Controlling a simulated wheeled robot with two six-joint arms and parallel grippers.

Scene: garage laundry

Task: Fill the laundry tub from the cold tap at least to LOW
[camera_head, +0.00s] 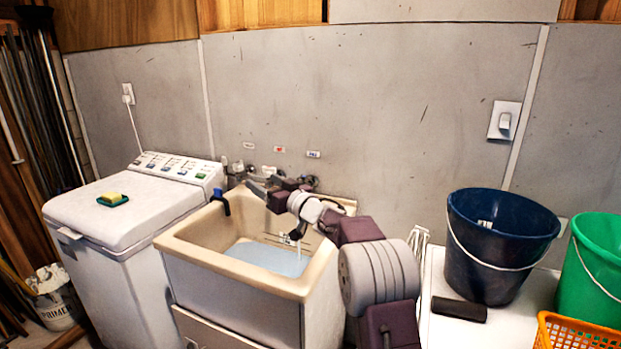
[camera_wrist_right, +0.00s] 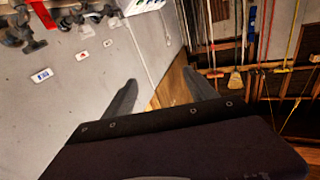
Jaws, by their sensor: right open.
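The beige laundry tub (camera_head: 200,246) stands against the wall and holds pale blue water (camera_head: 268,258). Dark level lines (camera_head: 272,238) show on its far inner wall above the water; their lettering is too small to read. A thin pale streak (camera_head: 299,250), which looks like running water, drops below a dark spout (camera_head: 301,228) partly hidden by my right arm. Taps (camera_head: 311,181) sit on the wall behind, partly covered by that arm. My right gripper (camera_head: 256,186) is over the tub's back edge, left of the taps, open and empty; its spread fingers show in the wrist view (camera_wrist_right: 160,76). My left gripper is out of view.
A washing machine (camera_head: 125,210) with a sponge (camera_head: 112,199) stands left of the tub. A blue bucket (camera_head: 495,250), green bucket (camera_head: 597,270) and orange basket (camera_head: 575,333) are at the right. Small wall labels (camera_head: 279,149) sit above the taps. A blue clip (camera_head: 220,200) hangs on the tub's rim.

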